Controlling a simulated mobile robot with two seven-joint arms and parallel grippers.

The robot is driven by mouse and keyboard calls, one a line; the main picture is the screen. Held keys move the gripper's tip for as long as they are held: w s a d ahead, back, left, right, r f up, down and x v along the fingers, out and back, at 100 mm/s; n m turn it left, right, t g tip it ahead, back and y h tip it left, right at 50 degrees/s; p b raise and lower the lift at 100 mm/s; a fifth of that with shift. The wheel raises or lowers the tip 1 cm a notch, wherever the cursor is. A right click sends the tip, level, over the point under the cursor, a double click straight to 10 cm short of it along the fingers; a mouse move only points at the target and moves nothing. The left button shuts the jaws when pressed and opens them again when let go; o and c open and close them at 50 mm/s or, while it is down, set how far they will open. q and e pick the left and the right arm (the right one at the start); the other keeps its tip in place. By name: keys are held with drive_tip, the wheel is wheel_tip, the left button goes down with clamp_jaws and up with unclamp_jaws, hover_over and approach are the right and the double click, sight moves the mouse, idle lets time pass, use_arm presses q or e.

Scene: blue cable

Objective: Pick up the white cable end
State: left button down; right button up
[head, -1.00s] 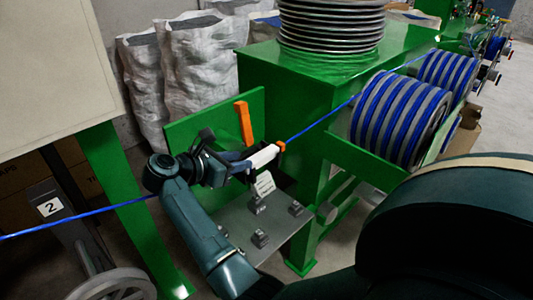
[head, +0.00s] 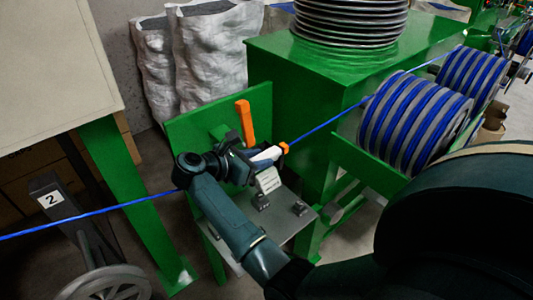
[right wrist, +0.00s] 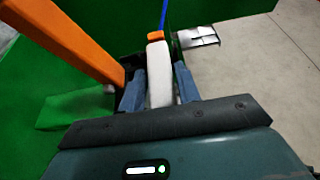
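The white cable end (head: 268,154) is a white sleeve with an orange collar, in line with the taut blue cable (head: 325,126) above a small green bench. My right gripper (head: 256,163) is at this white piece. In the right wrist view the white cable end (right wrist: 159,72) lies between the two blue-grey fingers of the gripper (right wrist: 160,85). Narrow dark gaps show on both sides, so the fingers appear open around it. The near part of the piece is hidden by the gripper. My left gripper is not in view.
An orange upright lever (head: 245,124) stands close behind the gripper; it also rises at left in the right wrist view (right wrist: 65,40). A grey plate (head: 285,225) with small dark blocks lies below. Blue-striped reels (head: 415,120) stand at right. A green post (head: 135,205) stands at left.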

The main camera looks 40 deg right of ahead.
drive_tip(key=shift+d+f, duration=0.15)
drive_tip(key=shift+d, duration=0.15)
drive_tip(key=shift+a, duration=0.1)
drive_tip(key=shift+c, duration=0.4)
drive_tip(key=c, duration=0.5)
